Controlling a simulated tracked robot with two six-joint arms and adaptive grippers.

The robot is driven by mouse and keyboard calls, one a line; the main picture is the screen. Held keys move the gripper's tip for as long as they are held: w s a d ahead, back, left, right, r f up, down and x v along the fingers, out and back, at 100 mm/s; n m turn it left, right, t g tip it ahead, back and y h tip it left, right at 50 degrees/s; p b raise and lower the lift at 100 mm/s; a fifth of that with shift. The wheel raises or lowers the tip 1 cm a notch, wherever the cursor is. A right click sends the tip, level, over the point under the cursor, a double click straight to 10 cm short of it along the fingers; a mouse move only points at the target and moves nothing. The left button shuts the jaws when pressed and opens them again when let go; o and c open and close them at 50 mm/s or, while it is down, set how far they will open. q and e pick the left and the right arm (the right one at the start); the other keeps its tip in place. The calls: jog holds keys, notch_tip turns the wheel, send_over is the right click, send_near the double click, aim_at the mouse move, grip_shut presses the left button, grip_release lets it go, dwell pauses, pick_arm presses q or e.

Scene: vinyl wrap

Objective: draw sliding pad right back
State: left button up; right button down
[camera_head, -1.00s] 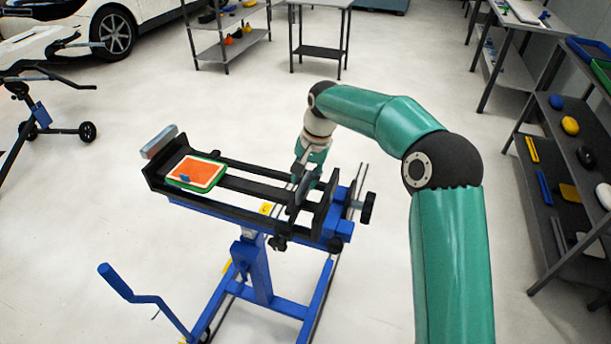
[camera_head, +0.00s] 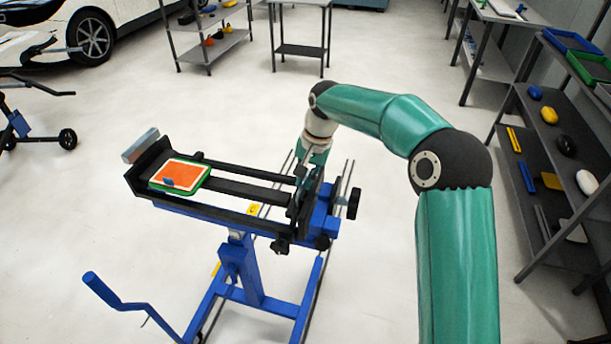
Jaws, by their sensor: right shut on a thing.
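A blue stand with a black clamping frame (camera_head: 240,187) is left of the middle. Its sliding pad (camera_head: 296,207), a dark upright plate, sits near the right end of the rails, close to the end plate. My right gripper (camera_head: 304,180) comes down from above and is shut on the pad; its fingers are small and partly merge with the dark plate. At the left end of the frame lies an orange pad with a green rim (camera_head: 180,175). My left gripper is not in view.
A blue crank handle (camera_head: 112,300) sticks out at the lower left of the stand. Shelves (camera_head: 555,150) with several small items stand at the right. A car (camera_head: 92,38) and another shelf (camera_head: 215,45) are at the back. The floor around the stand is clear.

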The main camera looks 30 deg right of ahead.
jog(key=shift+s+d, duration=0.1)
jog(key=shift+d, duration=0.1)
jog(key=c, duration=1.2)
grip_release()
jog(key=shift+s+d, duration=0.1)
jog(key=v, duration=1.1)
jog(key=shift+r, duration=0.4)
